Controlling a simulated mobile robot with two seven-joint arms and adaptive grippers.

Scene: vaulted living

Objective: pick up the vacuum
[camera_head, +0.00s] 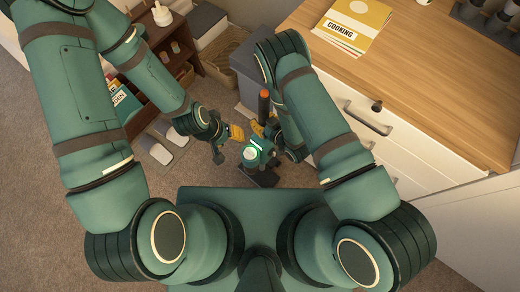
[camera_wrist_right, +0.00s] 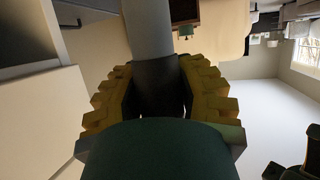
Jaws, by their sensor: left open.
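The vacuum (camera_head: 258,152) is a green and dark upright stick with a lit green panel and an orange-tipped handle (camera_head: 263,100). It stands low in front of my base in the head view. My right gripper (camera_head: 257,127) is at the vacuum from the right. In the right wrist view its yellow padded fingers (camera_wrist_right: 160,98) lie on both sides of a dark and grey tube, closed about it. My left gripper (camera_head: 228,142) is open and empty, just left of the vacuum. The vacuum's lower end is partly hidden.
A wood-topped white cabinet (camera_head: 440,90) with a cookbook (camera_head: 352,27) stands on the right. A grey bin (camera_head: 245,75) is behind the vacuum. A brown shelf (camera_head: 180,50) with books stands at the upper left, with slippers (camera_head: 158,150) by it. Carpet is open at lower left.

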